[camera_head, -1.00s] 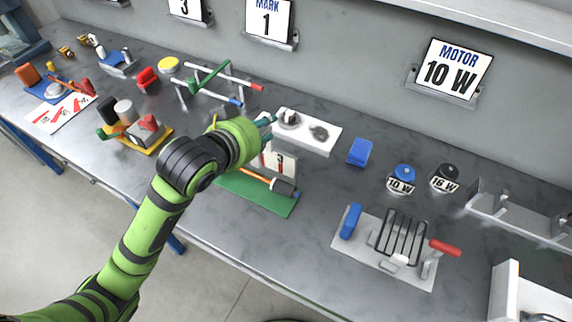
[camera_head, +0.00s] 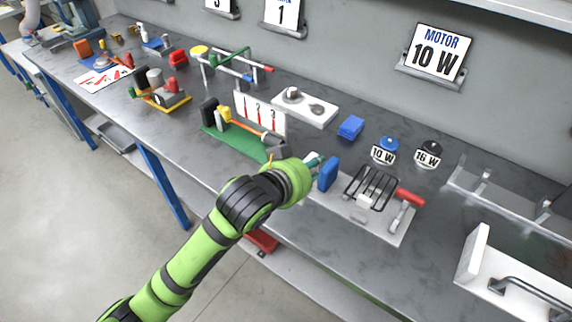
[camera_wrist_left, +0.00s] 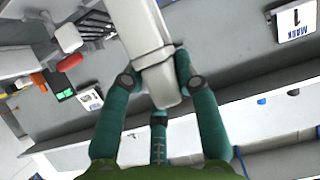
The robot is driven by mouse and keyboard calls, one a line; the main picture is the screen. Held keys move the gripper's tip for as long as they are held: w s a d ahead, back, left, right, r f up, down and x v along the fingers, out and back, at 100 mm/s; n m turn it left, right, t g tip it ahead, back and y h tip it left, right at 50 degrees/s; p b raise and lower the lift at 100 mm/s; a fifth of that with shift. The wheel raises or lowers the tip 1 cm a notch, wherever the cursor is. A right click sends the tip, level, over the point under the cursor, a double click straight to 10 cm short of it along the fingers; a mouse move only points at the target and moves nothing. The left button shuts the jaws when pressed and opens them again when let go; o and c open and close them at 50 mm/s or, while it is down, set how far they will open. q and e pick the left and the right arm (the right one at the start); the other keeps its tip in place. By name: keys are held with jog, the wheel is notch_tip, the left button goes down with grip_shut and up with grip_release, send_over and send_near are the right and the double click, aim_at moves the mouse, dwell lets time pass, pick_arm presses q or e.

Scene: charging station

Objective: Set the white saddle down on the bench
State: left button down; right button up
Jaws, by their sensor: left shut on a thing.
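My left gripper (camera_head: 318,163) is over the front part of the bench (camera_head: 445,215), beside a blue upright block (camera_head: 328,174). In the left wrist view, the teal fingers of this gripper (camera_wrist_left: 153,92) are shut on a long white piece with a band around it, the white saddle (camera_wrist_left: 150,45). It points away from the palm. In the head view the saddle is mostly hidden by the hand and fingers, so I cannot tell whether it touches the bench. My right gripper is not in view.
A grey plate (camera_head: 392,228) with a black wire rack (camera_head: 371,187) and a red handle (camera_head: 410,197) lies right of the gripper. A green base (camera_head: 236,141) with a numbered card stands to its left. A blue box (camera_head: 350,127) and two round weights are behind.

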pick_arm(q)
jog(key=w+a+f+p, duration=0.1)
jog(key=w+a+f, duration=0.4)
jog(key=f, duration=0.4)
jog(key=shift+w+a, duration=0.25)
jog(key=shift+w, duration=0.5)
jog(key=shift+f, duration=0.15)
jog(key=c, duration=0.9)
grip_release()
jog(key=shift+c, duration=0.2)
jog(key=v, duration=1.2)
jog(key=shift+a, duration=0.1)
